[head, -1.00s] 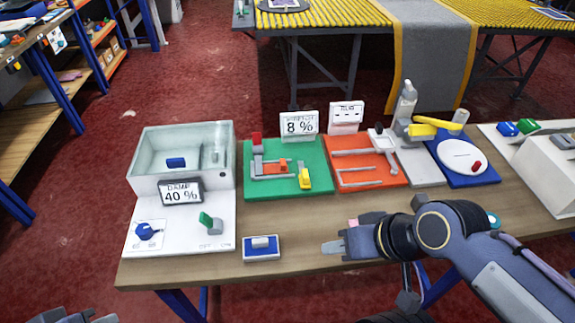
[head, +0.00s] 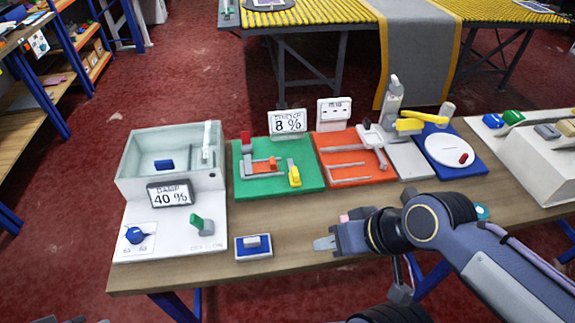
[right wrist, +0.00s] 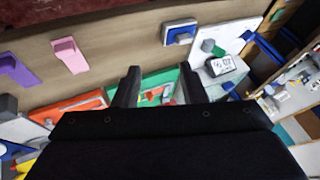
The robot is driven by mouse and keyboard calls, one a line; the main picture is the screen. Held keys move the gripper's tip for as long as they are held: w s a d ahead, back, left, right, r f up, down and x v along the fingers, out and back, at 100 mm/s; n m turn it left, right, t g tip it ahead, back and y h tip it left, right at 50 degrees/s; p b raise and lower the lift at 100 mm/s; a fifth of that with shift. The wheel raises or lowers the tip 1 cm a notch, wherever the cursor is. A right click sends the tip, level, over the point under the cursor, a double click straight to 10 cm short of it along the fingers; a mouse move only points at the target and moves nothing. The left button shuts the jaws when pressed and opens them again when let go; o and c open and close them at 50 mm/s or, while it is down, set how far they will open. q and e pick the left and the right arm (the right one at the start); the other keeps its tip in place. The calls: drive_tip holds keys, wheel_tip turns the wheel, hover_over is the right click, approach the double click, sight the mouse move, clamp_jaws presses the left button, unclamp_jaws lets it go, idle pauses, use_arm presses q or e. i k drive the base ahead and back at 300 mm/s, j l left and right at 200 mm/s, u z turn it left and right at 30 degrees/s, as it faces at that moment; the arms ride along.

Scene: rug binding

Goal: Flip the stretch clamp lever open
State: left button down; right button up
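The green stretch board (head: 308,183), under a sign reading 8 % (head: 288,123), stands mid-table in the head view. It bears a grey frame, an upright red lever (head: 246,138) at its left and a yellow lever (head: 294,175) at its right. I cannot tell for sure which is the clamp lever. My right gripper (head: 322,243) is over the front of the table, in front of the boards and touching none of them. In the right wrist view its fingers (right wrist: 160,90) are apart and empty, with the green board (right wrist: 158,80) beyond. Only a sliver of my left gripper (head: 38,320) shows.
An orange board (head: 350,180) stands right of the green one, with a blue board (head: 478,165) farther right. A damp basin (head: 130,165) stands at the left. A small blue switch block (head: 253,255) sits near the front edge.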

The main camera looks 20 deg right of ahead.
sight(246, 135)
drive_tip(key=u, duration=1.15)
drive_tip(key=i+j+u, duration=0.1)
drive_tip(key=j, duration=0.5)
drive_tip(key=i+j+u, duration=0.25)
drive_tip(key=i+j, duration=1)
drive_tip(key=j, duration=0.15)
drive_tip(key=i+z, duration=0.7)
drive_tip(key=i+j+z, duration=0.15)
drive_tip(key=i+z, duration=0.2)
drive_tip(key=i+l+z, duration=0.2)
drive_tip(key=i+z, duration=0.2)
drive_tip(key=i, duration=0.2)
drive_tip(key=i+z, duration=0.35)
drive_tip(key=i, duration=0.2)
drive_tip(key=i+j+z, duration=0.15)
drive_tip(key=i+z, duration=0.25)
drive_tip(key=i, duration=0.2)
drive_tip(key=i+l+z, duration=0.2)
drive_tip(key=i+z, duration=0.55)
drive_tip(key=z, duration=0.15)
drive_tip(key=i+z, duration=0.5)
drive_tip(key=i+j+z, duration=0.25)
drive_tip(key=z, duration=0.2)
drive_tip(key=i+z, duration=0.7)
drive_tip(key=k, duration=0.05)
